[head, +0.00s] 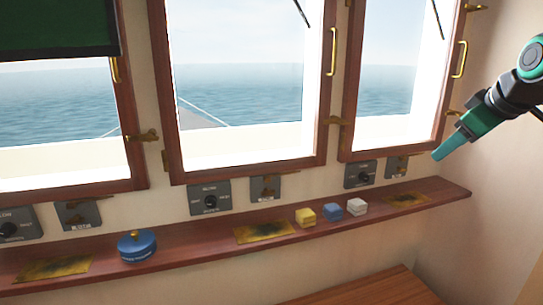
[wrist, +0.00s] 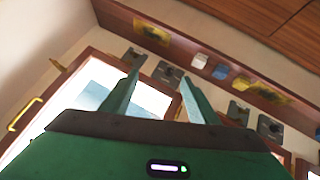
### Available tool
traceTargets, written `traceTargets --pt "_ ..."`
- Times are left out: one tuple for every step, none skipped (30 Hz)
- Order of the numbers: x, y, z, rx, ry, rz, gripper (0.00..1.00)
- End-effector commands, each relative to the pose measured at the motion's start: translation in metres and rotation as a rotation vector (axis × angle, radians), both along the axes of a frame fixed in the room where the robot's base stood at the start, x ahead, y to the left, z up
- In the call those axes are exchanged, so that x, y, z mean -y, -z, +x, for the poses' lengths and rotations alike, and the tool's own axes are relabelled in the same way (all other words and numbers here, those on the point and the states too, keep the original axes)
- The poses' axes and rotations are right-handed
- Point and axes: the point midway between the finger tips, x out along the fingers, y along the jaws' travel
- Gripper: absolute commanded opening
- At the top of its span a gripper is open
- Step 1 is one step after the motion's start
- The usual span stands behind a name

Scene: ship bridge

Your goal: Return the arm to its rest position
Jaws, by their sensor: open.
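My gripper (head: 441,152) is at the upper right of the head view, above the right end of the wooden shelf and apart from it. It points down and to the left. In the wrist view its two green fingers (wrist: 160,75) stand apart with nothing between them. My arm reaches in from the right edge of the head view.
The shelf (head: 290,230) under the windows holds a round blue container (head: 137,247), a yellow block (head: 306,218), a blue block (head: 332,212) and a white block (head: 357,207). Control panels (head: 210,198) line the wall. A wooden surface (head: 375,290) lies below.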

Motion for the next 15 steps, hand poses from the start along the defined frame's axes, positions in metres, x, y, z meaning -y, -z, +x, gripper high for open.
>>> traceTargets --pt "0.005 0.027 -0.02 -0.058 0.067 0.049 0.55" --pt "0.007 0.042 -0.031 -0.095 0.111 0.08 0.55" --pt "0.01 0.062 -0.048 -0.143 0.171 0.121 0.55" --pt "0.012 0.077 -0.061 -0.177 0.218 0.149 0.55" --pt "0.013 0.092 -0.074 -0.213 0.264 0.176 0.55" --pt "0.014 0.111 -0.092 -0.261 0.326 0.212 0.55" --pt "0.015 0.125 -0.106 -0.294 0.376 0.237 0.55" --pt "0.015 0.138 -0.121 -0.33 0.424 0.262 0.55" --pt "0.015 0.155 -0.14 -0.375 0.491 0.294 0.55" --pt "0.014 0.168 -0.155 -0.408 0.542 0.315 0.55" --pt "0.013 0.18 -0.17 -0.442 0.59 0.336 0.55" --pt "0.011 0.194 -0.189 -0.482 0.653 0.36 0.55" --pt "0.01 0.204 -0.203 -0.511 0.699 0.376 0.55" --pt "0.008 0.212 -0.215 -0.538 0.741 0.391 0.55" --pt "0.006 0.223 -0.231 -0.57 0.795 0.407 0.55"
